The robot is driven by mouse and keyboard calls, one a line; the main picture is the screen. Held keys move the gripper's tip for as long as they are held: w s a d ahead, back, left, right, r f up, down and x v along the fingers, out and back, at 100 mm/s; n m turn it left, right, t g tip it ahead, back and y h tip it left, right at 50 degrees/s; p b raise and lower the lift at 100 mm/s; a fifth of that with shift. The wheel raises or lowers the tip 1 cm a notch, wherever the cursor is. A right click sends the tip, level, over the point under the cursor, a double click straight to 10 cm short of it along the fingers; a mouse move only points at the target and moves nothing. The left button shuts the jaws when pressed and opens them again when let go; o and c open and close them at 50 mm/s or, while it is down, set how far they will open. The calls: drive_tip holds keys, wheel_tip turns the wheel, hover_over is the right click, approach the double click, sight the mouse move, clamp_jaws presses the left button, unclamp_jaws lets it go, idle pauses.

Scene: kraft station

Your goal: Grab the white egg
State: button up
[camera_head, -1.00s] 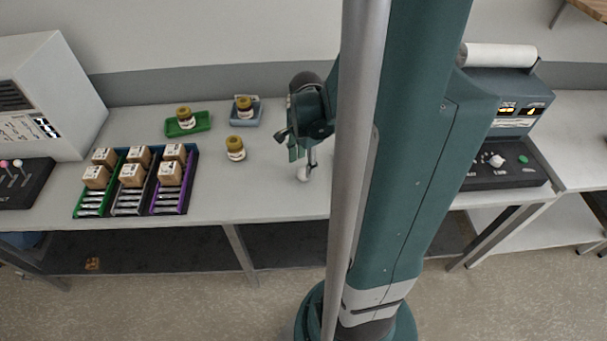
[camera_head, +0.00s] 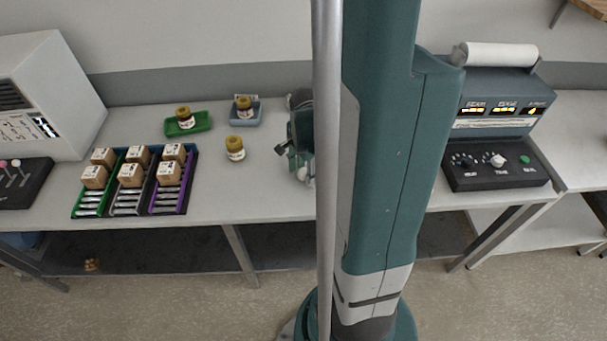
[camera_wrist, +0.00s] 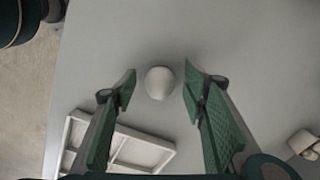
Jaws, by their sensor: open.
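The white egg (camera_wrist: 160,83) rests on the grey table in the wrist view, midway between the tips of my open gripper (camera_wrist: 158,88). A gap shows on each side of it, so neither finger touches it. In the head view my gripper (camera_head: 299,164) is low over the table, to the right of the jars. The egg shows there only as a small pale patch (camera_head: 303,174) by the fingers, partly hidden by my arm.
A white divided tray (camera_wrist: 148,150) lies beneath the fingers in the wrist view. Left of my gripper are a yellow-lidded jar (camera_head: 235,148), a green tray (camera_head: 203,122) and a blue tray (camera_head: 258,113) with jars, and bins of brown boxes (camera_head: 130,175). A control console (camera_head: 500,160) stands right.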

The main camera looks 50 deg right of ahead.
sight(303, 169)
idle(0.3)
drive_tip(key=c, duration=0.8)
drive_tip(key=shift+r, duration=0.2)
drive_tip(key=shift+r+p, duration=0.75)
drive_tip(key=shift+r, duration=4.05)
